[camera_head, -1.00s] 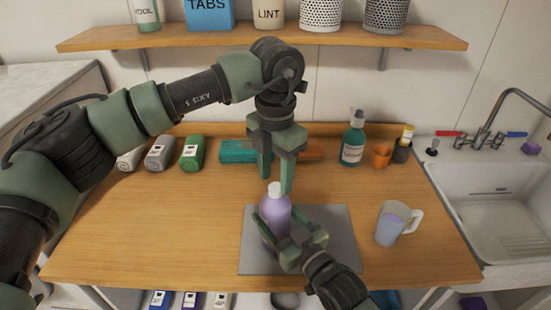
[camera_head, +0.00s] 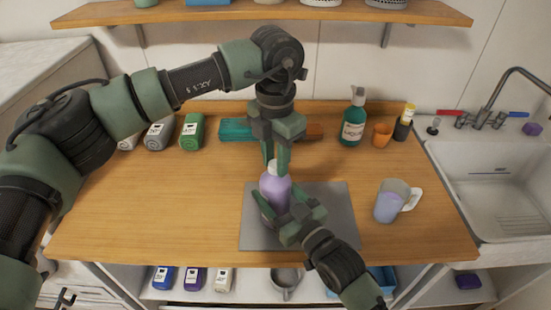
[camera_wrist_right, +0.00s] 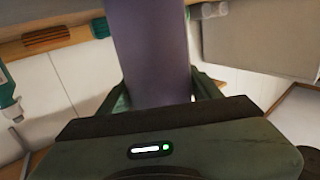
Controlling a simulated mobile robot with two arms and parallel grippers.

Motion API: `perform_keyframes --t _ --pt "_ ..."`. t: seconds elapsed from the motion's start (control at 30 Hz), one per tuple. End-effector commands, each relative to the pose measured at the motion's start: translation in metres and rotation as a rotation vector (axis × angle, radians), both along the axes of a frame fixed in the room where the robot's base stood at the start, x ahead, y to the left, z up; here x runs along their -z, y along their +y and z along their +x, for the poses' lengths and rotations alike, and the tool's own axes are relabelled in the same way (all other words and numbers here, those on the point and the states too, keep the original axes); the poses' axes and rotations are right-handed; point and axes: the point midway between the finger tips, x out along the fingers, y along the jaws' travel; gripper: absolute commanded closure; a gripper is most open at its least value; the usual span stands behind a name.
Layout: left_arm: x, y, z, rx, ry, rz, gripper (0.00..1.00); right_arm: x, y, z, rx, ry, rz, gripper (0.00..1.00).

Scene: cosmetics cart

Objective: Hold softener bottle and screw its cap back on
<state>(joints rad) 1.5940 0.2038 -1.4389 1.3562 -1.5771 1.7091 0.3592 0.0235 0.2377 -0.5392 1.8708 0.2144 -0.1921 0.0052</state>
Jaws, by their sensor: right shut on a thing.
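The purple softener bottle (camera_head: 275,192) stands upright on a grey mat (camera_head: 335,232), with a white cap (camera_head: 272,167) at its top. My right gripper (camera_head: 279,213) is shut around the bottle's lower body. In the right wrist view the bottle (camera_wrist_right: 150,50) fills the space between the fingers. My left gripper (camera_head: 276,165) points straight down from above, its fingertips at the cap, one on each side. I cannot tell whether they touch or grip it. The fingers partly hide the cap, and I cannot tell how it sits on the neck.
A mug (camera_head: 391,200) stands right of the mat. Behind are a green pump bottle (camera_head: 352,122), an orange cup (camera_head: 382,134) and a teal box (camera_head: 236,129). Several small bottles stand at the back left. A sink (camera_head: 490,180) adjoins on the right. The worktop's left front is clear.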

Motion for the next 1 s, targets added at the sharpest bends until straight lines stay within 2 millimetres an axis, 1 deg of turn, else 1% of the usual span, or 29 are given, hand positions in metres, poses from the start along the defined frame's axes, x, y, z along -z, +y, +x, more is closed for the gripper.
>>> perform_keyframes --t 0.03,0.07,0.1,0.4,0.5,0.57,0.63,0.9,1.0 --pt "0.000 0.000 0.000 -0.001 -0.001 0.001 0.61 0.000 0.000 0.000 0.000 0.000 0.000 1.00" --pt "0.000 0.000 0.000 -0.001 -0.001 0.001 0.53 0.000 0.000 0.000 0.000 0.000 0.000 1.00" --pt "0.000 0.000 0.000 -0.001 -0.001 0.001 0.47 0.000 0.000 0.000 0.000 0.000 0.000 1.00" --pt "-0.001 0.000 0.000 0.000 -0.001 0.000 0.47 0.000 0.000 0.000 0.000 0.000 0.000 1.00" --pt "-0.007 0.000 0.001 -0.001 -0.003 0.000 0.47 0.000 0.000 0.000 0.000 0.000 0.000 1.00" --pt "-0.014 0.000 0.001 -0.001 -0.005 -0.001 0.47 0.000 0.000 0.000 0.000 0.000 0.000 1.00" --pt "-0.026 0.000 0.001 -0.001 -0.004 -0.001 0.47 0.000 0.000 0.000 0.000 0.000 0.000 1.00" --pt "-0.084 -0.001 0.001 0.000 -0.004 -0.001 0.47 0.000 0.000 0.000 0.000 0.000 0.000 1.00" --pt "-0.100 0.000 0.001 -0.002 -0.004 -0.001 0.47 0.000 0.000 0.000 0.000 0.000 0.000 1.00"
